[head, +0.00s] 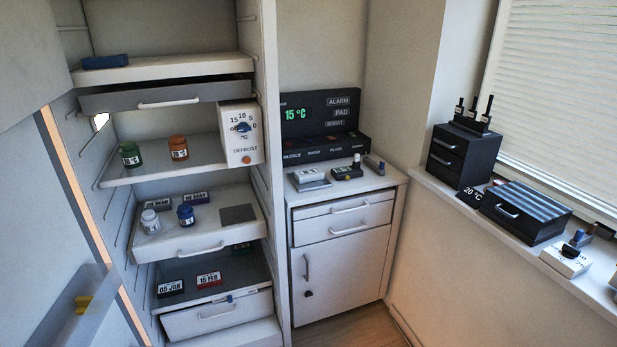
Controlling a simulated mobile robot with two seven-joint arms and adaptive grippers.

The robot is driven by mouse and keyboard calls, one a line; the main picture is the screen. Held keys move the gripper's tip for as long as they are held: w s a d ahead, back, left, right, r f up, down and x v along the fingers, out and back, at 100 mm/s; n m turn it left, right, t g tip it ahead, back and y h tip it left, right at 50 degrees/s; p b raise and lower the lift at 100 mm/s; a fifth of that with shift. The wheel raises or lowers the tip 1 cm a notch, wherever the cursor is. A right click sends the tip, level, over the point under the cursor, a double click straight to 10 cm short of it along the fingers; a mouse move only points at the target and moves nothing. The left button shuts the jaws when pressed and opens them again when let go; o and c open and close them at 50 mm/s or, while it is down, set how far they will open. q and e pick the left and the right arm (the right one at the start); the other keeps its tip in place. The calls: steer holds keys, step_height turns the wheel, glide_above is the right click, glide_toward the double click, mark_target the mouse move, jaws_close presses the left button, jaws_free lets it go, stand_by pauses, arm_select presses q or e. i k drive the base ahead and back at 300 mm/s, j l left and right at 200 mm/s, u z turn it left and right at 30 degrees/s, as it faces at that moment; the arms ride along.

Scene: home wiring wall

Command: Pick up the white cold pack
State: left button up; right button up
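I cannot pick out a white cold pack for certain. A flat pale block (309,178) lies on the counter below the black display panel. A dark blue flat pack (105,62) lies on the top shelf of the open fridge. A small white patch (100,121) shows at the fridge's left wall, and I cannot tell what it is. The insides of the fridge drawers are mostly hidden. Neither of my grippers is in view.
Fridge shelves hold a green jar (130,154), an orange jar (179,148), a white jar (149,222), a blue jar (186,215) and date cards. A defrost dial box (241,134) is at right. The windowsill (440,186) holds black drawer boxes. The floor (357,328) is clear.

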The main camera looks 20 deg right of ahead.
mark_target(315, 174)
steer(key=i+l, duration=0.25)
steer(key=i+l+z, duration=0.2)
steer(key=i+z, duration=0.5)
steer(key=i, duration=0.2)
